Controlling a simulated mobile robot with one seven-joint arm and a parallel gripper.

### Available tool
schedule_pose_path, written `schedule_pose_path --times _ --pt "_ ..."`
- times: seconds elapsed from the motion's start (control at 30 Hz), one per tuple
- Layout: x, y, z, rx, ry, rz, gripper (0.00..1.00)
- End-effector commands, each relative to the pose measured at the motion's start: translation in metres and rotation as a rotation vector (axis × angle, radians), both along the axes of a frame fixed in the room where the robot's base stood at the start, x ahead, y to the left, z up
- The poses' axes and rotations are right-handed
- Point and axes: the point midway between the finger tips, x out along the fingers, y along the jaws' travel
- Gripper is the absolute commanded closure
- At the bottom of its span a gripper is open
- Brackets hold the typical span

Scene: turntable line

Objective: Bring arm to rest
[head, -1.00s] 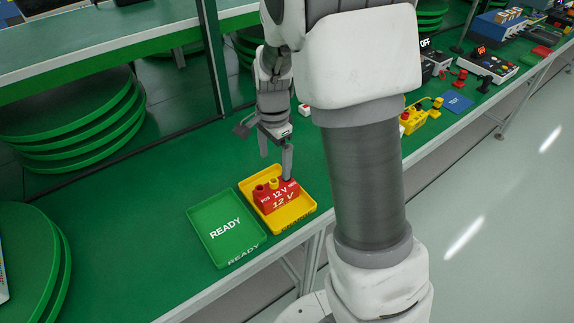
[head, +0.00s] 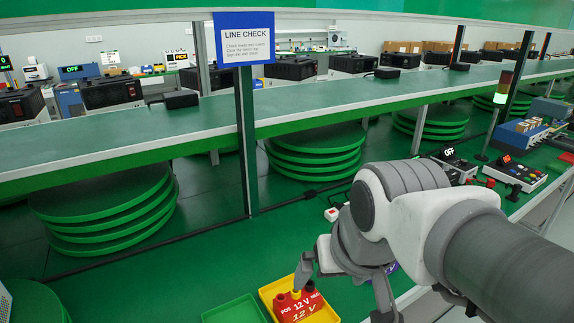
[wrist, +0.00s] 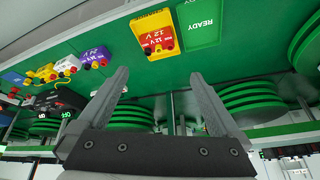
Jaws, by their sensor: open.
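My gripper (head: 345,288) is open and empty, with its fingers spread apart. In the head view it is above the green bench, close to the red 12 V block (head: 299,306). The wrist view shows both fingers of my gripper (wrist: 160,78) with nothing between them. My arm bends over the bench from the right.
The red block sits in a yellow tray (wrist: 144,38) beside an empty green READY tray (wrist: 200,38). A LINE CHECK sign (head: 245,38) stands on a post behind.

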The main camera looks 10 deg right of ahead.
Motion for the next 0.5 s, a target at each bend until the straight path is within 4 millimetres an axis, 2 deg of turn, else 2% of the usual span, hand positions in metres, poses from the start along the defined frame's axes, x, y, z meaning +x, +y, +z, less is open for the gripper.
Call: schedule_pose_path --times 0.1,0.2,0.5 --pt "-0.013 -0.001 0.002 -0.044 -0.032 0.057 0.0" --pt "-0.017 -0.002 0.003 -0.063 -0.042 0.081 0.0" --pt "-0.018 -0.002 0.002 -0.066 -0.042 0.087 0.0"
